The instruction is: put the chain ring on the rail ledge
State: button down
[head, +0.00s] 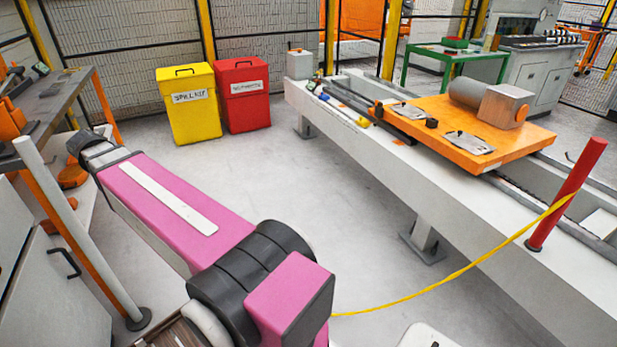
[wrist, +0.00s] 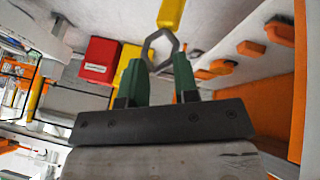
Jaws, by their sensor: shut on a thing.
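The chain ring (wrist: 147,46) is a grey metal loop, seen in the wrist view at the tips of my gripper (wrist: 160,63). The gripper's two green fingers are shut on it. A yellow band (wrist: 171,14) meets the ring's far side. In the head view, a yellow chain (head: 455,275) hangs slack from a red post (head: 568,195) and passes out of sight behind my pink arm. The ring and gripper are hidden there. The rail bed (head: 400,180) runs along the right with a pale top ledge; which part is the rail ledge, I cannot tell.
A yellow bin (head: 188,115) and a red bin (head: 243,105) stand at the back. An orange plate (head: 480,120) with metal parts lies across the rail bed. A white post (head: 75,225) and a workbench (head: 50,100) stand at left. The middle floor is clear.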

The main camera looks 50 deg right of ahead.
aim_at(509, 217)
jog(key=i+l+z, duration=0.2)
jog(key=l, duration=0.35)
jog(key=i+l+z, duration=0.2)
jog(key=i+l, duration=0.15)
jog(key=i+l+z, duration=0.15)
jog(key=i+l, duration=0.15)
jog(key=l, duration=0.25)
jog(key=z, duration=4.35)
